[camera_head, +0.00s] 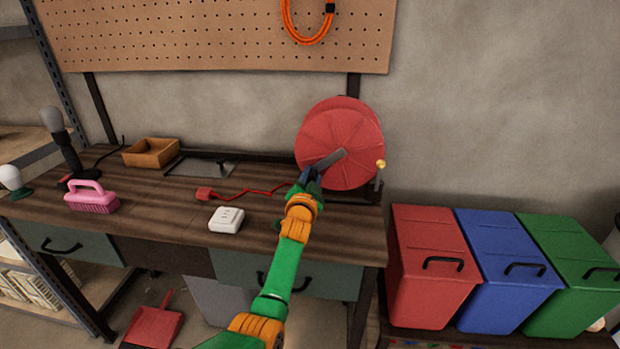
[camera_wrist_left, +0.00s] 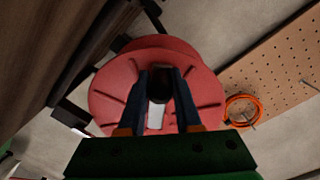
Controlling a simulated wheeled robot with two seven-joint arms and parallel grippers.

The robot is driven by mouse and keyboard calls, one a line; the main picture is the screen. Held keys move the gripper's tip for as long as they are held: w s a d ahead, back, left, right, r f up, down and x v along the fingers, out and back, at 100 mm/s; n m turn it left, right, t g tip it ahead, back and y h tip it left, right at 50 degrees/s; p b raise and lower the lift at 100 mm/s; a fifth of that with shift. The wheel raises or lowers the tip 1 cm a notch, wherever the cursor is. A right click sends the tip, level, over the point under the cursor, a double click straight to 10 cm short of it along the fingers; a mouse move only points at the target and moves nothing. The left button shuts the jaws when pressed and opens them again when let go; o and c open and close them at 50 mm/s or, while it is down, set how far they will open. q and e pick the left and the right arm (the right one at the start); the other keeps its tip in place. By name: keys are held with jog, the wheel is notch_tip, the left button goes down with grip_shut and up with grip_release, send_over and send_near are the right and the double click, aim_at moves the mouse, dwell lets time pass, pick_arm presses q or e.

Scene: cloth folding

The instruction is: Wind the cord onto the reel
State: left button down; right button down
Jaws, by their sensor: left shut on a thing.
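The red reel (camera_head: 345,130) stands upright at the right end of the workbench. A red cord (camera_head: 255,191) lies in a wavy line on the bench, from a red plug (camera_head: 207,195) toward the reel. My left gripper (camera_head: 311,176) is at the lower left front of the reel, at the end of its grey crank arm (camera_head: 329,159). In the left wrist view the fingers are shut on the dark crank handle (camera_wrist_left: 160,86), with the red reel (camera_wrist_left: 110,100) behind it. The cord's end near the reel is partly hidden by my gripper. My right gripper is not in view.
On the workbench (camera_head: 150,212) are a white socket box (camera_head: 226,219), a pink brush (camera_head: 91,198), a wooden tray (camera_head: 150,153) and a dark lamp (camera_head: 62,140). Red, blue and green bins stand right of the bench. An orange cable hangs on the pegboard (camera_head: 200,35).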

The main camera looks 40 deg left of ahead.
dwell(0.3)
pick_arm(q)
jog(key=c, duration=0.6)
grip_release()
jog(key=shift+d, duration=0.1)
jog(key=shift+p+v, duration=0.45)
jog(key=shift+v, duration=3.05)
